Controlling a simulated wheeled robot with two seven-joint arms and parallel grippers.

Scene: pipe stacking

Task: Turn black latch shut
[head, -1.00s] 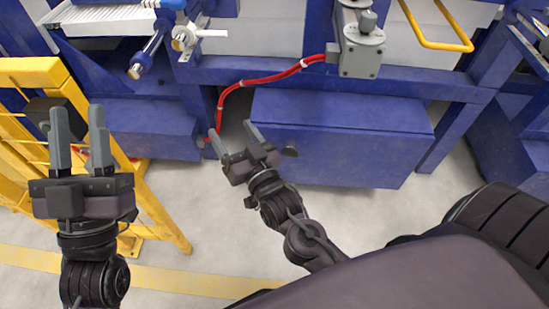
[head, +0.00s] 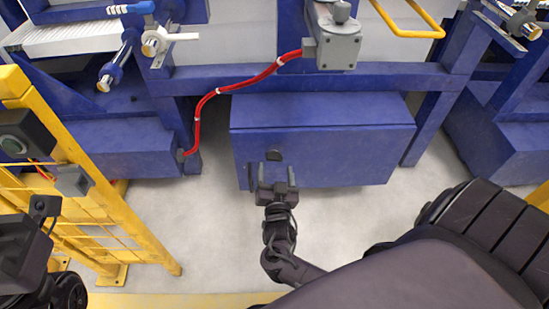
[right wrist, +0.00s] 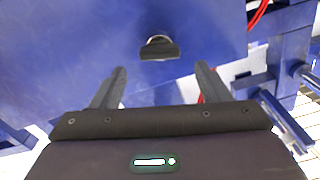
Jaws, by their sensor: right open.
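The black latch (head: 274,155) is a small dark knob on the front face of the blue box (head: 325,158). In the right wrist view the latch (right wrist: 159,48) shows as a dark handle lying about level across a round light mount. My right gripper (head: 271,172) is just in front of the latch in the head view. In the right wrist view its two fingers (right wrist: 160,85) are apart and empty, with the latch ahead of and between their tips, not touched. My left gripper (head: 20,240) is partly cut off at the lower left edge; its fingers are not clear.
A yellow fence (head: 95,190) stands at the left, near my left arm. A red cable (head: 235,88) runs from a grey box (head: 333,45) down left of the blue box. The floor (head: 200,225) before the box is clear.

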